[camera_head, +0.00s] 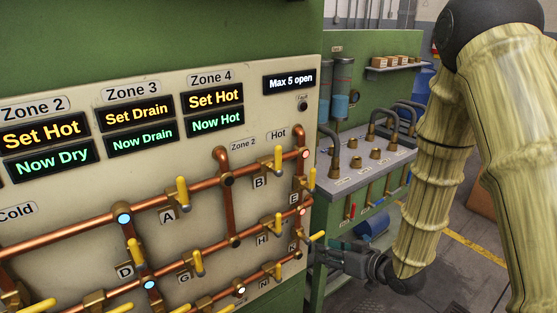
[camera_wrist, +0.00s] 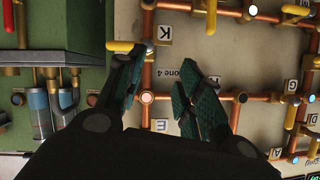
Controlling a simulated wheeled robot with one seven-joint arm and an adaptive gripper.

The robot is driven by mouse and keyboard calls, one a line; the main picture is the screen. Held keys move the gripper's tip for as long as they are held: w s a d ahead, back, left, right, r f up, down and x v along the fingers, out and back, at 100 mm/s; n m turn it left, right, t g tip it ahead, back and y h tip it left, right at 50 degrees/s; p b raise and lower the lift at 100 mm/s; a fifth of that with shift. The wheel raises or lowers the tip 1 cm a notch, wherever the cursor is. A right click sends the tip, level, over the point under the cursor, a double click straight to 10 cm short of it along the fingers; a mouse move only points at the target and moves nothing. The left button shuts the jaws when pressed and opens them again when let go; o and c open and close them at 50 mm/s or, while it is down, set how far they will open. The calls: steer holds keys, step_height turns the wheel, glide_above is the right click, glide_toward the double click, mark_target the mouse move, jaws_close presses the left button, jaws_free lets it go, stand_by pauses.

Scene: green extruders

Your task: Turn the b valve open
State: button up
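The B valve is on the upper copper pipe of the panel in the head view, with a yellow handle (camera_head: 278,158) standing nearly upright, across the pipe. Its B label (camera_head: 260,182) sits just below left. My gripper (camera_head: 328,254) is at the panel's lower right edge, below and right of the B valve and near the K valve's yellow handle (camera_head: 317,237). In the wrist view my gripper (camera_wrist: 163,82) has its two fingers spread apart, with pipe and panel between them and nothing held. That view is upside down, and I cannot tell the B valve in it.
The E valve (camera_head: 311,179) is right of B, and the H valve (camera_head: 278,223) is below it. Other yellow handles crowd the panel. A grey bench with pipes (camera_head: 365,160) stands behind right. My arm fills the right side; some floor shows beyond it.

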step_height(320, 180, up, 14)
steer(key=w+a+n+y, duration=0.2)
steer(key=n+y, duration=0.2)
steer(key=n+g+y, duration=0.4)
steer(key=n, duration=0.1)
glide_toward(279, 155)
steer(key=x, duration=0.3)
steer(key=p+x, duration=0.1)
steer(key=x, duration=0.3)
steer(key=p+x, duration=0.1)
steer(key=x, duration=0.2)
steer(key=shift+w+f, duration=0.15)
steer(key=shift+w, duration=0.25)
jaws_close()
